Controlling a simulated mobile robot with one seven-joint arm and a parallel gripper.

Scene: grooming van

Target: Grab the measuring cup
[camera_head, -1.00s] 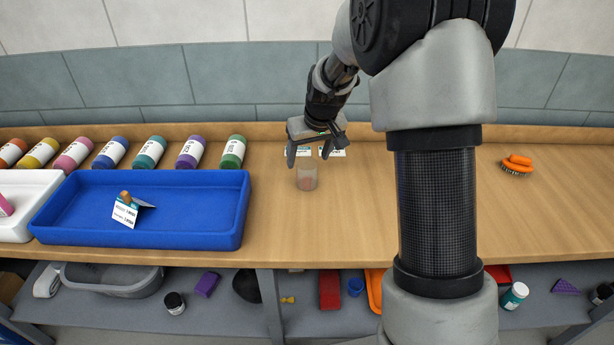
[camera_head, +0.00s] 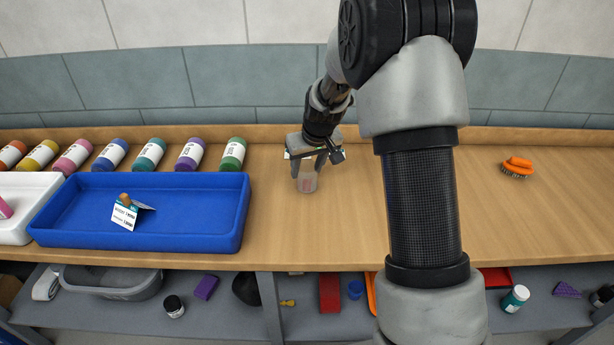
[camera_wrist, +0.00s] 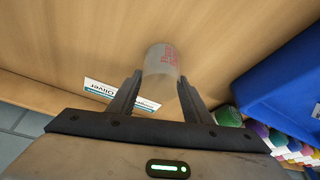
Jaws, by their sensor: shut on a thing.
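The measuring cup (camera_head: 307,183) is a small, clear, frosted cup with red markings, on the wooden counter right of the blue tray. In the wrist view the cup (camera_wrist: 161,68) sits between the two dark fingers. My gripper (camera_head: 308,168) is over the cup from above and behind, with its fingers shut on the cup's sides. It also shows in the wrist view (camera_wrist: 158,92). The cup looks upright and at counter level; I cannot tell whether its base touches the wood.
A blue tray (camera_head: 140,243) holding a tagged item (camera_head: 125,214) is on the left, with several coloured bottles (camera_head: 151,154) behind it. A name card (camera_wrist: 120,96) lies near the gripper. An orange brush (camera_head: 517,167) is far right. The counter (camera_head: 340,225) in front is clear.

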